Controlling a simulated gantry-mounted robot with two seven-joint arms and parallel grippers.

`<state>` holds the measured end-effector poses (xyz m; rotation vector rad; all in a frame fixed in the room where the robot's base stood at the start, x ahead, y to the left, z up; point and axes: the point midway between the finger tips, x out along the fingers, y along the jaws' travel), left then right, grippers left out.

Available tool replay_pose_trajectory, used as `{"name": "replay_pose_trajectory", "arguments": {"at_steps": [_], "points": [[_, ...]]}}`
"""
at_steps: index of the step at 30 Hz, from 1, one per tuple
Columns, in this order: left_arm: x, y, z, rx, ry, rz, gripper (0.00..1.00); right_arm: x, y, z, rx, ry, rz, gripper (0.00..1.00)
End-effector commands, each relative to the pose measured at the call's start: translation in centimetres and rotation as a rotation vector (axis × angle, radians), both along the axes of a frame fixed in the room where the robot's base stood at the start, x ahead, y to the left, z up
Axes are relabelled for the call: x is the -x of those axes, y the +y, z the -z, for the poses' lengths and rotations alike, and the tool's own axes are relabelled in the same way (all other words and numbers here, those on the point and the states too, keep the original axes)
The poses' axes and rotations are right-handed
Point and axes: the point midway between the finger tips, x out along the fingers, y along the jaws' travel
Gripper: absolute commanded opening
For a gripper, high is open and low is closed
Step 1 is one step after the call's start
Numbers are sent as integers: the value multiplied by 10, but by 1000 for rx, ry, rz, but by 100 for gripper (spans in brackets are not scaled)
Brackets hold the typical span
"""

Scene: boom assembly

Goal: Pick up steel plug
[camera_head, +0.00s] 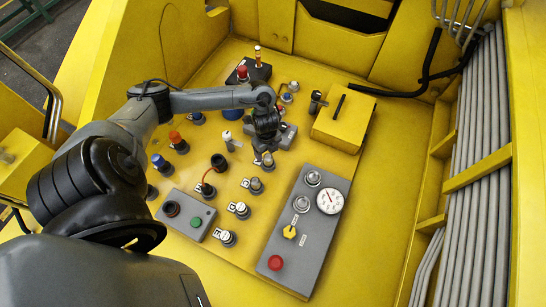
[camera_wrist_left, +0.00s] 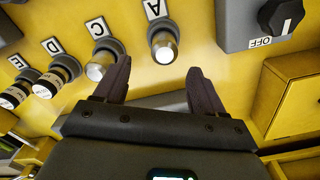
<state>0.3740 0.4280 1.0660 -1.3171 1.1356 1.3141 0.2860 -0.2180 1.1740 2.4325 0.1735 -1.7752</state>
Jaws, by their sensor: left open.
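A steel plug with a bright round end, in a dark collar beside a label A, shows in the left wrist view (camera_wrist_left: 163,46), just ahead of and between the fingertips. In the head view this plug (camera_head: 268,160) is just below the gripper and partly hidden by it. My left gripper (camera_wrist_left: 158,66) is open, with nothing between its fingers. In the head view it hangs low over the panel (camera_head: 264,150). A similar steel-ended plug by label C (camera_wrist_left: 98,69) stands beside the left fingertip in the wrist view. My right gripper is not in view.
Striped plugs by labels D (camera_wrist_left: 50,82) and E (camera_wrist_left: 16,96) stand left in the wrist view. A grey OFF switch box (camera_wrist_left: 265,22) and yellow box (camera_wrist_left: 297,92) are at right. A grey gauge panel (camera_head: 305,235) lies in front; bare yellow floor (camera_head: 375,220) is beside it.

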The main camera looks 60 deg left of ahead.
Motion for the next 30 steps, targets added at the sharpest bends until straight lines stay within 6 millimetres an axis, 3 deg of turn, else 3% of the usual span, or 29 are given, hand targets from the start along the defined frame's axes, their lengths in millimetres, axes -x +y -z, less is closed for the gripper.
{"name": "replay_pose_trajectory", "arguments": {"at_steps": [3,14,21,30], "points": [[0,0,16,1,1,-2,70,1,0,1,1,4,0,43],[-2,1,39,1,1,-1,70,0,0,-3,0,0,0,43],[-5,4,69,0,0,-2,70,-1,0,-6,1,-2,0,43],[-6,5,78,-1,-3,2,70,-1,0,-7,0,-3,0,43]]}}
